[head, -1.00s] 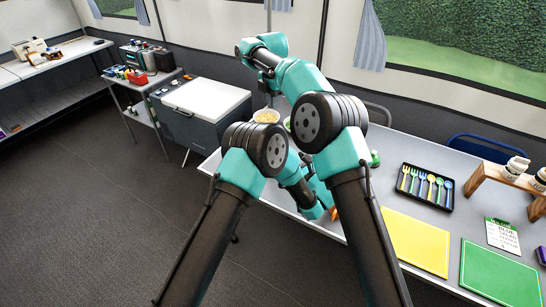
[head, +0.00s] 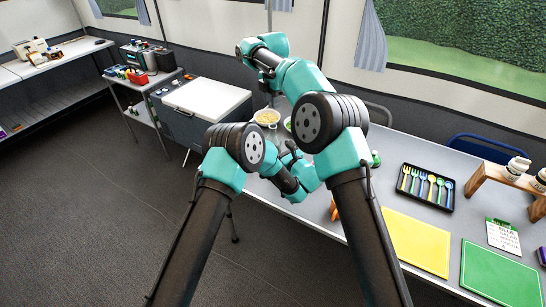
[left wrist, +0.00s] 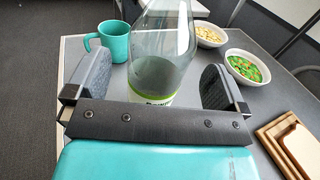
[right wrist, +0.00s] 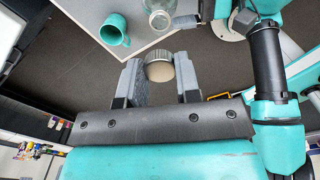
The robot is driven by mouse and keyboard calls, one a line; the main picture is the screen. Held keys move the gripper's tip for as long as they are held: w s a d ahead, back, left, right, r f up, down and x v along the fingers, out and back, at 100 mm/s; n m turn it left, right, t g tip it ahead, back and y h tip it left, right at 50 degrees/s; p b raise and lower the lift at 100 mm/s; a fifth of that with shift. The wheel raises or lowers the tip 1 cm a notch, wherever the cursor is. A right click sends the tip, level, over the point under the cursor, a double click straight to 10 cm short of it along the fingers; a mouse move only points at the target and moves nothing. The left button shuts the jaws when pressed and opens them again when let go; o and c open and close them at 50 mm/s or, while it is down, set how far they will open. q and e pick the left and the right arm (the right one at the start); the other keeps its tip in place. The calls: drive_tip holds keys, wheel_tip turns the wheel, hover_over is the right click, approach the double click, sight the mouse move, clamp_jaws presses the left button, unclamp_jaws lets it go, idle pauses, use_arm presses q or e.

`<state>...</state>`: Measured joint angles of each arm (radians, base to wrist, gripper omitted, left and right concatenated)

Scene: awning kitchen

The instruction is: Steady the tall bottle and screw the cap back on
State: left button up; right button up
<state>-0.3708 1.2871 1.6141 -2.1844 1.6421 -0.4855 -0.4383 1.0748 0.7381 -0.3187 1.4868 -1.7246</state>
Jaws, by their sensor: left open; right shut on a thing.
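The tall clear bottle (left wrist: 160,55) with a green-edged label stands upright on the table in the left wrist view. My left gripper (left wrist: 155,79) is open, a finger on either side of the bottle, with visible gaps. The bottle (right wrist: 160,14) also shows at the top of the right wrist view. My right gripper (right wrist: 160,70) is shut on the round tan cap (right wrist: 160,67), which appears apart from the bottle. In the head view, my arms hide the bottle and cap.
A teal mug (left wrist: 115,42) stands near the bottle, by the table edge. Two bowls (left wrist: 247,67) stand behind it and a wooden tray (left wrist: 290,145) lies at right. In the head view, a cutlery tray (head: 426,188) and a yellow board (head: 415,240) lie further right.

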use_arm(q)
drive_tip(key=shift+x, duration=1.8)
drive_tip(key=shift+c, duration=0.4)
drive_tip(key=c, duration=1.3)
use_arm(e)
drive_tip(key=shift+f, duration=2.45)
drive_tip(key=shift+f, duration=0.1)
drive_tip(key=shift+f, duration=0.85)
drive_tip(key=shift+f, duration=0.5)
use_arm(q)
drive_tip(key=c, duration=0.4)
